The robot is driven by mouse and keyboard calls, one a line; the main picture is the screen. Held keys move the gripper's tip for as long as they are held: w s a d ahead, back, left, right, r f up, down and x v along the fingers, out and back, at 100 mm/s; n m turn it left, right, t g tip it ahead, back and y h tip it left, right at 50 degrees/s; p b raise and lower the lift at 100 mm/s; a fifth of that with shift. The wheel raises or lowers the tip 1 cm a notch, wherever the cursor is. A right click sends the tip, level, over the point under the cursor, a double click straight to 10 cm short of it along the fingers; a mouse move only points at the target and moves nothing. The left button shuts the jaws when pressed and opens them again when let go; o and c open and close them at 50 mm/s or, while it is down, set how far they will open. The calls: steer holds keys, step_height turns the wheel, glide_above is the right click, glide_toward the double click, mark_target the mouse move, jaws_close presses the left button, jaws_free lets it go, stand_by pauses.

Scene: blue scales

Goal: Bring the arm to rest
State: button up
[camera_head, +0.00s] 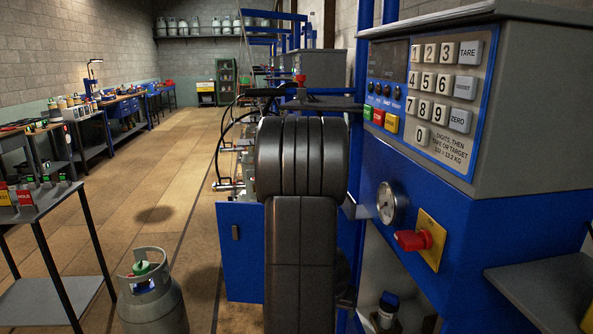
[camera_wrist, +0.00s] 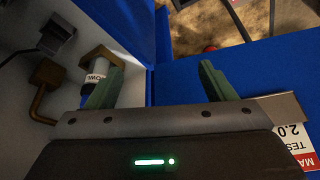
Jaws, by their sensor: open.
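My arm (camera_head: 302,160), black and padded, rises through the middle of the head view, close to the blue scale cabinet. It hides part of the cabinets behind it. My gripper is not visible in the head view. In the wrist view my gripper (camera_wrist: 160,84) has its two green fingers wide apart, with nothing held between them. A blue panel (camera_wrist: 178,85) lies beyond the fingers. The left finger overlaps a white-and-blue cylinder (camera_wrist: 98,75) with a brass-coloured fitting; I cannot tell whether they touch.
The scale cabinet (camera_head: 440,215) stands close at right, with keypad (camera_head: 440,85), gauge (camera_head: 391,203) and red knob (camera_head: 413,240). A grey gas cylinder (camera_head: 152,305) stands on the floor at lower left, near a metal table (camera_head: 45,200). The aisle (camera_head: 165,160) is open.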

steer(key=w+a+r+n+p, duration=0.2)
steer(key=w+a+p, duration=0.1)
steer(key=a, duration=0.3)
steer(key=shift+r+y+p, duration=0.15)
steer(key=shift+y+p, duration=0.25)
steer(key=shift+p, duration=0.35)
steer(key=shift+s+a, duration=0.1)
steer(key=shift+s, duration=0.05)
